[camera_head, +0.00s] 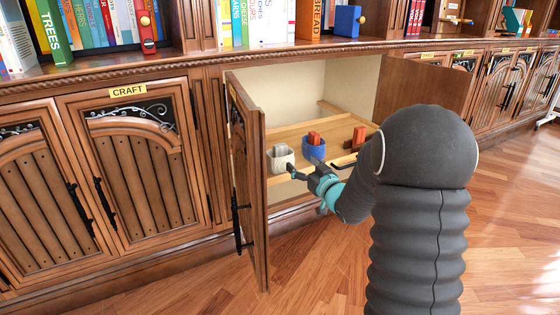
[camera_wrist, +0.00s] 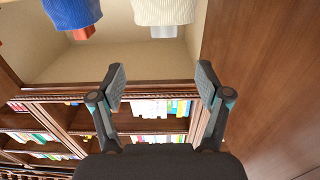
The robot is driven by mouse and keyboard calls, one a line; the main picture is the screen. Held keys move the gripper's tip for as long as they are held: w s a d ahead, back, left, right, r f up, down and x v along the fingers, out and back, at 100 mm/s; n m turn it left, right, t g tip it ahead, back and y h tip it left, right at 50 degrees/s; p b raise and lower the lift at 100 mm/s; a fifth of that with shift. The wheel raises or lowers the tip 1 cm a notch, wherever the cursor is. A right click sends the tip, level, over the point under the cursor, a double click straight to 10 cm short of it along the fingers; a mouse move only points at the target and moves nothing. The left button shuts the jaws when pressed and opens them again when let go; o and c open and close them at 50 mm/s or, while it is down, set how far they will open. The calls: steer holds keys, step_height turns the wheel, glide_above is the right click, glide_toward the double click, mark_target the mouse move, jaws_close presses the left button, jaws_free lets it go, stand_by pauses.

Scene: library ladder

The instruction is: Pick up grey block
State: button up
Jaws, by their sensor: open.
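The grey block (camera_head: 280,150) stands in a white knitted basket (camera_head: 283,163) on the shelf inside the open cabinet. In the wrist view, which looks upside down, a grey end of the block (camera_wrist: 163,32) pokes out past the rim of the white basket (camera_wrist: 163,10). My gripper (camera_head: 303,171) is just in front of the baskets in the head view. In the wrist view my gripper (camera_wrist: 161,74) has its two fingers wide apart with nothing between them, roughly in line with the white basket and apart from it. Most of the block is hidden by the basket.
A blue basket (camera_head: 313,151) with red blocks (camera_head: 313,138) stands right beside the white one. Another red block (camera_head: 358,138) is further right on the shelf (camera_head: 290,132). Open cabinet doors flank the opening, left (camera_head: 247,180) and right (camera_head: 425,85).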

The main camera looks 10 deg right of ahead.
mark_target(282, 148)
steer(key=x, duration=0.8)
steer(key=shift+w+a+f, duration=0.1)
steer(key=shift+w, duration=0.05)
steer(key=shift+a+x, duration=0.15)
steer(key=shift+x, duration=1.25)
steer(key=shift+a+x, duration=0.1)
steer(key=shift+x, duration=1.25)
steer(key=c, duration=1.3)
